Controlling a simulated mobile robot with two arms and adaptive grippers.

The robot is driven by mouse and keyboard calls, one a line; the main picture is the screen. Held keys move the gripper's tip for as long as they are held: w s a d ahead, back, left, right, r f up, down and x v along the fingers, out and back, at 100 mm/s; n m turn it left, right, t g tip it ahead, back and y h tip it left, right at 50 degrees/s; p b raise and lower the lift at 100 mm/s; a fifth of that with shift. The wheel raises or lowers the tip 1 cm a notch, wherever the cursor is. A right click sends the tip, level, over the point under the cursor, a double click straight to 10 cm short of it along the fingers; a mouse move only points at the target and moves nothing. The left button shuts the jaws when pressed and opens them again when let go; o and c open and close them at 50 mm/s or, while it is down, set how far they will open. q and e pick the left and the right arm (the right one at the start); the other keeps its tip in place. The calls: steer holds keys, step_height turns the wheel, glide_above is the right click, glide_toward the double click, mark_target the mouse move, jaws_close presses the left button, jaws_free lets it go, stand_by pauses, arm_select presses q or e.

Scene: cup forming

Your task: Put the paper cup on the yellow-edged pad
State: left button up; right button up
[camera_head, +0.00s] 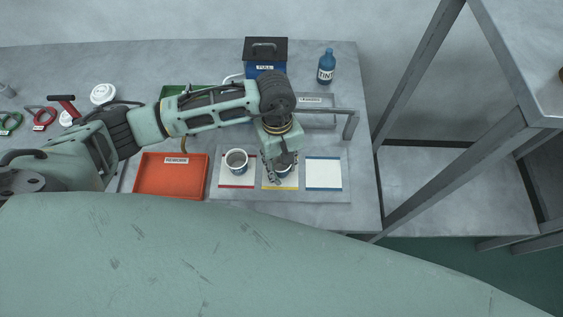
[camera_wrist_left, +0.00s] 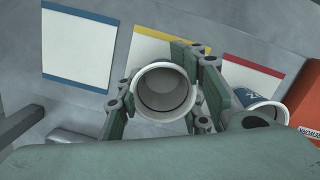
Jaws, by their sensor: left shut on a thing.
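The yellow-edged pad (camera_head: 268,183) is the middle one of three white pads on a grey board. It also shows in the left wrist view (camera_wrist_left: 150,48). My left gripper (camera_head: 281,174) is over this pad, with its fingers pointing down. It is shut on a paper cup (camera_head: 284,170), which is partly hidden by the fingers in the head view. In the left wrist view I look down into the open mouth of this cup (camera_wrist_left: 163,92) between the fingers. I cannot tell whether its base touches the pad. My right gripper is not in view.
Another cup (camera_head: 236,161) stands on the red-edged pad (camera_head: 236,184) to the left. The blue-edged pad (camera_head: 323,173) on the right is bare. An orange tray (camera_head: 152,192) lies farther left. A blue box (camera_head: 263,60) and a tint bottle (camera_head: 326,67) stand behind.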

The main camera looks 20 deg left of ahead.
mark_target(279, 165)
arm_select(q)
steer(key=shift+f, duration=0.15)
steer(key=o, duration=0.9)
steer(key=shift+c, duration=0.2)
steer(key=shift+r, duration=0.25)
steer(key=shift+w+r, duration=0.15)
steer(key=shift+r, duration=0.05)
step_height(279, 165, up, 11)
steer(key=w+a+b, duration=0.1)
steer(key=b, duration=0.2)
steer(key=shift+r+b, duration=0.2)
steer(key=shift+b, duration=0.15)
